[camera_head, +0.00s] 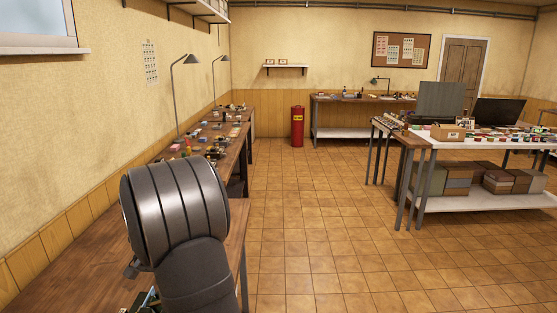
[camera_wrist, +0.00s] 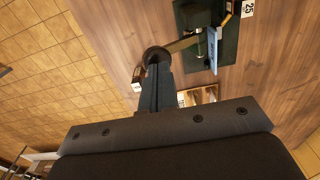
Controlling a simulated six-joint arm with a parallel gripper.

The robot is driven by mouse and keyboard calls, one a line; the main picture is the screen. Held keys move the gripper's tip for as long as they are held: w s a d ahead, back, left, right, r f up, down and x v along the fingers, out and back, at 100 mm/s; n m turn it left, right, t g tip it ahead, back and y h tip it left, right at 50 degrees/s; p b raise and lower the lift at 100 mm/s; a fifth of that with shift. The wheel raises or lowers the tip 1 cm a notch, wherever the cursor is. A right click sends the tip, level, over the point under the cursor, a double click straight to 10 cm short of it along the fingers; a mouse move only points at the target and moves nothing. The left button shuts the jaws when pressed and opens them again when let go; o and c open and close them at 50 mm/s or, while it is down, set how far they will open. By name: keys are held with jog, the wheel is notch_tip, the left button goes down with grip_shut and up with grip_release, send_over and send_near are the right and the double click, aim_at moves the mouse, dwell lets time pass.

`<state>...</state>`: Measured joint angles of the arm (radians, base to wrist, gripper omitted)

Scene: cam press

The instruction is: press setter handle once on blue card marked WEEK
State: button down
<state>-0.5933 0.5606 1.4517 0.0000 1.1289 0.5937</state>
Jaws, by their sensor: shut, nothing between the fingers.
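My gripper (camera_wrist: 155,75) is shut and empty in the wrist view, its fingers pointing up the picture. Its tips meet the round dark knob (camera_wrist: 157,55) of the setter handle in this view; I cannot tell whether they touch it. The handle's brown lever (camera_wrist: 187,43) runs from the knob to the setter, which has a dark green base plate (camera_wrist: 229,50). A blue card (camera_wrist: 212,48) is at the setter, seen steeply from the side; its marking is unreadable. In the head view my arm hides the gripper and most of the setter.
A white tag reading 25 (camera_wrist: 248,8) is beside the base plate. A small block with a white label (camera_wrist: 137,79) is left of the fingers. A light-coloured tray (camera_wrist: 204,95) lies right of them, partly hidden. The wooden bench top (camera_wrist: 125,25) ends at the left over tiled floor.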

jog(key=shift+f, duration=1.7)
jog(key=shift+r, duration=2.25)
notch_tip(320, 180, up, 5)
jog(key=shift+r, duration=0.1)
jog(key=shift+f, duration=3.15)
